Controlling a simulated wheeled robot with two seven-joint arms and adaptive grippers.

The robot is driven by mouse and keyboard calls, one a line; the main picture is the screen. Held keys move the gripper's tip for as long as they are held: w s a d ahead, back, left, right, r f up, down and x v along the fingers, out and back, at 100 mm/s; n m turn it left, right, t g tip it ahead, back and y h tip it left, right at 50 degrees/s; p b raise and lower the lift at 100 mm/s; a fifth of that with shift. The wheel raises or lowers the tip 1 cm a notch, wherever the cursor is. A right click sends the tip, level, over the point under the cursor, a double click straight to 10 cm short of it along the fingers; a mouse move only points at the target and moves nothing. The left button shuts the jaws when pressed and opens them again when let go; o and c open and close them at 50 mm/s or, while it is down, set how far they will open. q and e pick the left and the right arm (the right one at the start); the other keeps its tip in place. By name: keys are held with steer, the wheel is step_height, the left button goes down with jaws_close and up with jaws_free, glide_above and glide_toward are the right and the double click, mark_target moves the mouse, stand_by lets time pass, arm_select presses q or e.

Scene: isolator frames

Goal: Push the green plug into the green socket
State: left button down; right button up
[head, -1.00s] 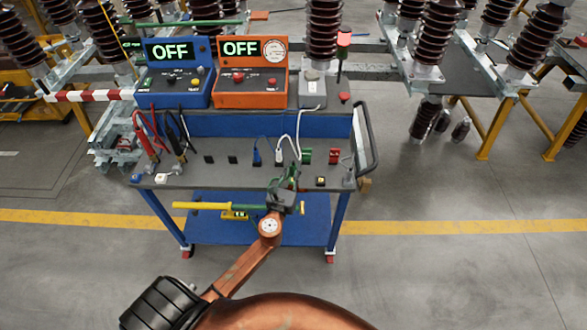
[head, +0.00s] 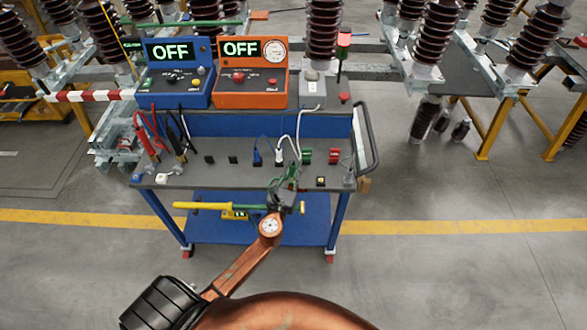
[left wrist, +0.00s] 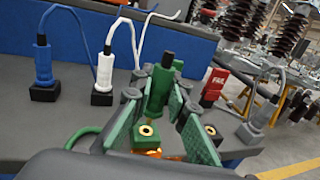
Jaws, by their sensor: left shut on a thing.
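My left gripper (head: 288,188) reaches over the cart top from the front. It is shut on the green plug (left wrist: 157,88), which stands roughly upright between the green finger pads in the left wrist view. A green block with a brass-ringed hole, seemingly the green socket (left wrist: 145,133), shows just below the plug's lower end. The hole is visible, so the plug looks apart from it. In the head view the gripper hides this spot. A green cable (left wrist: 86,138) loops at the left. My right gripper is not in view.
A blue plug (head: 257,157), a white plug (head: 279,157), a green part (head: 306,156) and a red part (head: 333,156) stand in a row behind. A dark block with a brass hole (left wrist: 211,131) is close on the right. Two boxes reading OFF stand at the back.

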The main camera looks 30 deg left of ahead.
mark_target(293, 174)
arm_select(q)
steer(key=shift+f+b, duration=1.25)
steer(key=shift+f, duration=0.2)
steer(key=c, duration=1.8)
jaws_free()
steer(key=shift+s, duration=0.1)
steer(key=v, duration=1.1)
steer(key=shift+s+d, duration=0.25)
steer(key=shift+s, duration=0.1)
steer(key=shift+a+r, duration=0.1)
